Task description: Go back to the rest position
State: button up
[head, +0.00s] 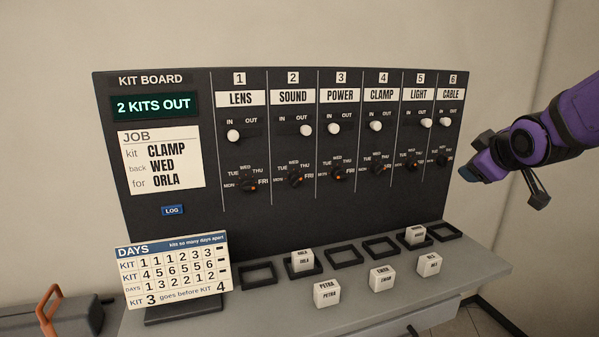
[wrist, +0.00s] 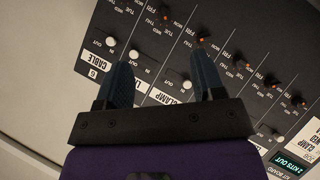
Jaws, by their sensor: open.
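My gripper (head: 503,187) is at the right of the head view, in front of the board's right edge. Its two fingers are spread with nothing between them. In the wrist view my gripper (wrist: 165,75) shows both dark fingers apart, with the board behind them. The black kit board (head: 160,235) stands upright behind the counter, with columns LENS, SOUND, POWER, CLAMP, LIGHT and CABLE. The SOUND switch (head: 306,130) and LIGHT switch (head: 426,123) are at OUT; the others look to be at IN. The display (head: 154,106) reads "2 KITS OUT".
The grey counter (head: 400,300) carries a row of black frames, name blocks in the second (head: 302,260) and fifth (head: 414,235). Loose blocks, including PETRA (head: 327,293), lie in front. A DAYS card (head: 175,270) stands left. A case with an orange handle (head: 48,310) is far left.

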jog(key=s+a+m+g, duration=0.3)
jog(key=s+m, duration=0.1)
jog(key=s, duration=0.9)
jog(key=s+a+m+g+y, duration=0.1)
jog(key=s+a+m+g, duration=0.2)
jog(key=s, duration=1)
jog(key=shift+s+a+f+m+g, duration=0.2)
jog(key=shift+s+f+m+g, duration=0.1)
jog(key=shift+s+m, duration=0.1)
